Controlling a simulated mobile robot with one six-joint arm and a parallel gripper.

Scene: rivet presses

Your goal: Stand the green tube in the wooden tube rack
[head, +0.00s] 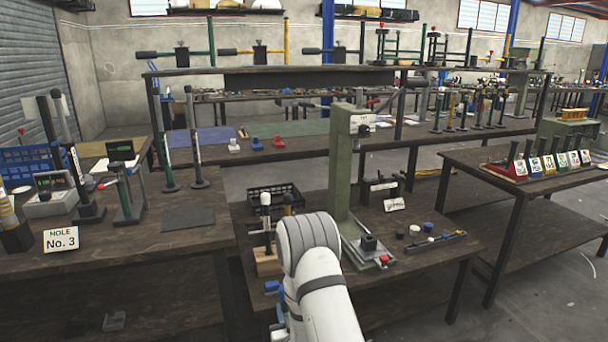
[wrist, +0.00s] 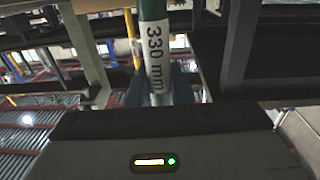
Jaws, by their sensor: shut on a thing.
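In the wrist view a green tube (wrist: 152,10) with a white label reading "330 mm" runs up between the bluish fingers of my gripper (wrist: 160,86). The gripper is shut on the tube. The tube's far end is cut off by the picture edge. In the head view my white arm reaches over the middle table, and I cannot make out the gripper or the held tube there. A small wooden stand (head: 268,263) with upright rods stands left of my arm on that table. I cannot tell whether it is the tube rack.
A tall green press column (head: 343,160) stands just behind my arm. A black crate (head: 277,198) is behind the stand. The left table (head: 150,245) holds presses, posts and a "HOLE No. 3" sign (head: 61,239). A right table holds a red numbered rack (head: 505,172). Bare floor shows between tables.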

